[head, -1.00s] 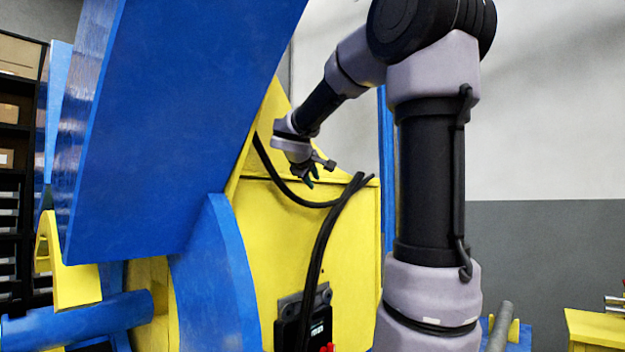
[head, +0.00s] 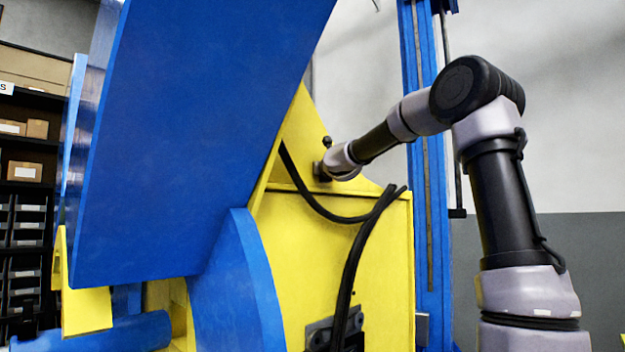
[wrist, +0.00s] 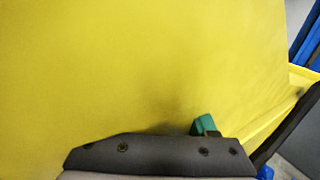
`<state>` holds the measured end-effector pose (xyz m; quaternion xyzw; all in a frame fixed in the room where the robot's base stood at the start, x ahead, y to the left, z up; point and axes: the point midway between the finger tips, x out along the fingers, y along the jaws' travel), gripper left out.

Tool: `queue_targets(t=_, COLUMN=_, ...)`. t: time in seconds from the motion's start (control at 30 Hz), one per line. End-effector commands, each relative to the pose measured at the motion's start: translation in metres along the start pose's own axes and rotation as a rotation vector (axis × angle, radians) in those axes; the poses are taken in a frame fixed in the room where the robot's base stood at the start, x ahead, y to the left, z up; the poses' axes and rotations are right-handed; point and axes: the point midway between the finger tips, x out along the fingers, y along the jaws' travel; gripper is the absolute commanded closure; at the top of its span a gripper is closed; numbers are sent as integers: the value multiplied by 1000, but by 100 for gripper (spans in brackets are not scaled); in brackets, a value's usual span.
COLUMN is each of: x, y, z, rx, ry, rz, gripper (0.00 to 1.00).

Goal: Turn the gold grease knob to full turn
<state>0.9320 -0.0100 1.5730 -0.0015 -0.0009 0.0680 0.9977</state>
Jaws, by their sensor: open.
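I cannot make out the gold grease knob in either view. My gripper (head: 322,171) is at the upper yellow side plate (head: 300,125) of the positioner, pointing left towards it. Whether it touches the plate cannot be told. Its jaws are open, and I see nothing held. In the wrist view the dark gripper body (wrist: 160,156) fills the bottom, with a green fingertip (wrist: 206,125) showing above it. Blurred yellow surface (wrist: 140,65) fills most of that view.
A large tilted blue plate (head: 190,130) stands left of my gripper. Black hoses (head: 360,245) hang across the yellow housing (head: 290,265) below it. A blue column (head: 430,210) rises behind my arm. Shelves (head: 30,190) stand far left.

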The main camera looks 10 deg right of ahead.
Motion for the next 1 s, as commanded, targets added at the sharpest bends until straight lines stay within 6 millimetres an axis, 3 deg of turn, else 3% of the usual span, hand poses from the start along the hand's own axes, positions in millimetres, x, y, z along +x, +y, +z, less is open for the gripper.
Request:
queue_targets(t=0.6, x=83, y=1, z=-2, rx=5, ry=2, rz=0, gripper=43)
queue_targets(t=1.0, x=100, y=0, z=-1, rx=3, ry=2, rz=-2, gripper=43)
